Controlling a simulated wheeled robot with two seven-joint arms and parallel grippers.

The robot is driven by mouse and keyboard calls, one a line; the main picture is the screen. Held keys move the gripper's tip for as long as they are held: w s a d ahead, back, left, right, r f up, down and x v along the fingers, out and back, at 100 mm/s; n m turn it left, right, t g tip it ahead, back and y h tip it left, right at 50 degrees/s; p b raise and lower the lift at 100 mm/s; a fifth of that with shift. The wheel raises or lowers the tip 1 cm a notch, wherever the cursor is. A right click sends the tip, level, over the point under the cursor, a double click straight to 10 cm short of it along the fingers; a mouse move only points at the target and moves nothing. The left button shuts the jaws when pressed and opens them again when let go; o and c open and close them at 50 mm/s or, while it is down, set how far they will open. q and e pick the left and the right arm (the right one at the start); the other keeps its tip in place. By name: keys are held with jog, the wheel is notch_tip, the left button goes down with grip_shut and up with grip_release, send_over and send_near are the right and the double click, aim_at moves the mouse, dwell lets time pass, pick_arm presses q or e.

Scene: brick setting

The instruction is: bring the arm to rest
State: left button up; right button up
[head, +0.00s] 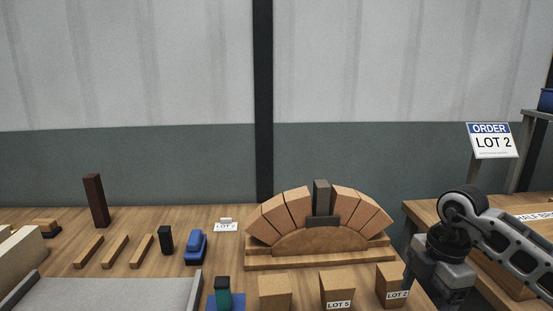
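My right arm comes in from the right edge, its wrist bent downward. My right gripper (440,284) hangs beside the right edge of the wooden bench (228,261); its fingertips are not clearly seen, so I cannot tell if it is open or shut. My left gripper is not in view. A brick arch (286,206) stands on a wooden base (290,260) over a curved former (318,242). A dark grey block (321,194) stands upright at the arch's crown and rises above the neighbouring bricks.
Several wooden blocks line the bench front, including one labelled LOT 5 (337,286) and one labelled LOT 2 (390,280). A blue tool (197,246), wooden strips (115,250), a dark red post (96,201) and a grey tray (110,294) are left. An ORDER LOT 2 sign (491,141) stands right.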

jog(key=s+a+n+t+y, duration=0.1)
jog(key=s+a+n+y, duration=0.15)
jog(key=a+y, duration=0.75)
jog(key=s+a+n+t+y, duration=0.1)
jog(key=s+a+y, duration=0.4)
jog(key=a, duration=0.9)
jog(key=d+f+m+t+h, duration=1)
jog(key=m+t, duration=0.4)
jog(key=m, duration=0.4)
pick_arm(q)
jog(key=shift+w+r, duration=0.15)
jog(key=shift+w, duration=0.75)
pick_arm(e)
jog(key=s+d+f+m+g+h, duration=0.2)
jog(key=s+f+g, duration=0.4)
jog(key=s+f, duration=0.4)
notch_tip(320, 180, down, 2)
jog(key=shift+d+f+m+h, duration=0.15)
jog(key=shift+m+h, duration=0.3)
jog(key=shift+h, duration=0.35)
